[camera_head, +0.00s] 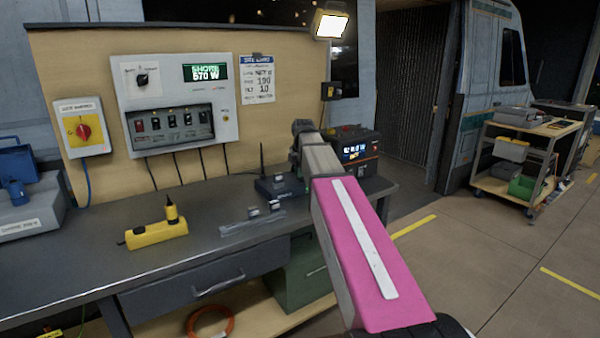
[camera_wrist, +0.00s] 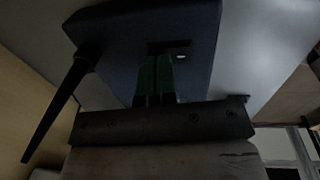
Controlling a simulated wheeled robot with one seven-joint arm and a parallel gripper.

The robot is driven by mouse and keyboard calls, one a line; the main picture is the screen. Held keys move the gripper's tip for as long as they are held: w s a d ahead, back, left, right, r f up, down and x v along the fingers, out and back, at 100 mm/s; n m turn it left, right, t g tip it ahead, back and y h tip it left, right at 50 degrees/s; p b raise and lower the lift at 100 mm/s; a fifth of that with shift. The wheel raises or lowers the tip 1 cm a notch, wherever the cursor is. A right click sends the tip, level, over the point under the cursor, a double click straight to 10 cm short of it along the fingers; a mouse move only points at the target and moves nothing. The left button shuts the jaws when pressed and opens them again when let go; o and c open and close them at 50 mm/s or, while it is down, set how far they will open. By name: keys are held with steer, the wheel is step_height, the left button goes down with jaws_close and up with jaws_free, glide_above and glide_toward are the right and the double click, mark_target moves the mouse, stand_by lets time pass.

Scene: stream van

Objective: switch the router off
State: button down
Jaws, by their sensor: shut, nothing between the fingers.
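The router is a dark blue box (camera_head: 278,188) with a black antenna, on the grey workbench beside my arm. In the wrist view the router (camera_wrist: 115,40) fills the upper middle, with its antenna (camera_wrist: 65,105) slanting down at the left. A dark slot-like part (camera_wrist: 168,46) and a small pale spot (camera_wrist: 181,56) show on its face; I cannot tell the switch's position. My gripper (camera_wrist: 157,60) is shut and empty, its dark green fingertips at or very near the router's face just below the slot. Contact is unclear. In the head view my arm hides the gripper.
A black power unit (camera_head: 358,150) with a lit display stands right of my arm. Small grey parts (camera_head: 255,218) lie in front of the router. A yellow device (camera_head: 157,233) is further left. A breaker panel (camera_head: 176,100) and a red rotary switch (camera_head: 83,130) are on the back board.

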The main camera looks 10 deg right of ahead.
steer(key=shift+f, duration=0.35)
steer(key=shift+s, duration=0.1)
